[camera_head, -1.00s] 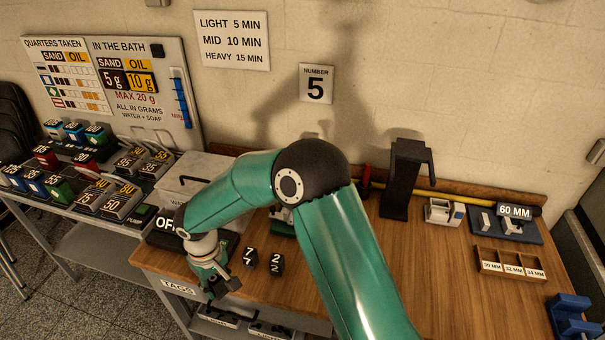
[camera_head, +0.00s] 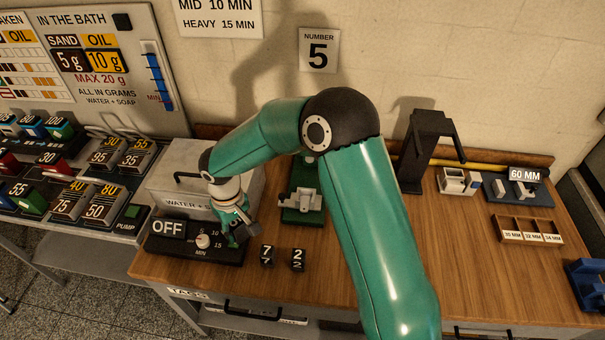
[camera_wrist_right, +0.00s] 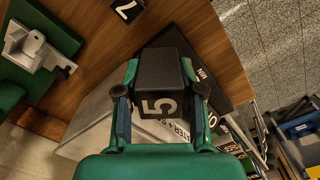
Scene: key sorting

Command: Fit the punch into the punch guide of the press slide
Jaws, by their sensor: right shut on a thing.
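My right gripper (camera_head: 238,235) is shut on a black block marked 5 (camera_wrist_right: 158,82), which appears to be the punch. In the right wrist view the block sits between the two fingers (camera_wrist_right: 160,104). In the head view the gripper hangs beside the timer box with the OFF sign, left of the loose blocks. A green base with a grey metal fitting (camera_head: 302,198) stands behind those blocks, partly behind my arm. It also shows at the left of the right wrist view (camera_wrist_right: 38,50). I cannot tell for sure which part is the punch guide. My left gripper is not in view.
Black blocks marked 7 (camera_head: 267,255) and 2 (camera_head: 298,259) stand on the wooden bench (camera_head: 500,290). The timer box (camera_head: 180,248) and a grey water tank (camera_head: 172,186) are at the left. A tall black stand (camera_head: 425,150) is at the back right. A sign (camera_head: 319,50) reads number 5.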

